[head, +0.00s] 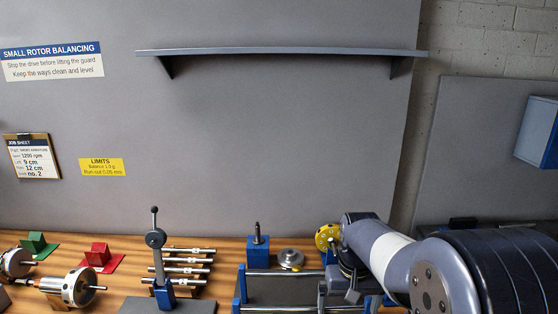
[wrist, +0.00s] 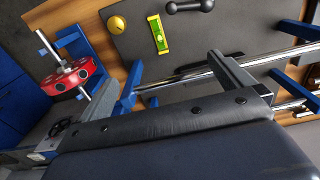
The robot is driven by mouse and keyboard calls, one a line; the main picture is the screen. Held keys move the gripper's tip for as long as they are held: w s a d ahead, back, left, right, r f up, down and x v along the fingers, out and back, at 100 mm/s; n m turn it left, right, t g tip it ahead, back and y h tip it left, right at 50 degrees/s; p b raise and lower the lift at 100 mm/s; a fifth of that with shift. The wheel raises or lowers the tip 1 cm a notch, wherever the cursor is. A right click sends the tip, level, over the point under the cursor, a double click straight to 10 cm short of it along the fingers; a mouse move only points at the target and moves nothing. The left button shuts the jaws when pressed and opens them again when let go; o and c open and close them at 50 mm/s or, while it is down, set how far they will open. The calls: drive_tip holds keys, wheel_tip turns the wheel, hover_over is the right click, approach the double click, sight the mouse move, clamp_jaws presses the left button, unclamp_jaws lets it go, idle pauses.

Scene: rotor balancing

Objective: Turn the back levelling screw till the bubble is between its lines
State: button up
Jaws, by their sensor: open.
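A spirit level (wrist: 158,33) with a yellow frame and a green vial lies on a dark grey plate (wrist: 217,40) in the wrist view. Its bubble and lines are too small to read. A round yellow knob (wrist: 117,25) is on the same plate, left of the level; I cannot tell whether it is the back levelling screw. In the head view my arm hides most of that area.
Steel rails (head: 283,272) with blue end posts stand on the wooden bench. A red rotor (wrist: 68,76) sits by blue supports. A yellow disc (head: 328,236) is beside my arm. A lever stand (head: 157,260) and shafts are to the left. A shelf (head: 280,51) hangs above.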

wheel_tip(320, 180, down, 7)
drive_tip(key=b, duration=0.5)
drive_tip(key=shift+r, duration=0.15)
drive_tip(key=shift+r+p, duration=1.1)
drive_tip(key=shift+r, duration=0.1)
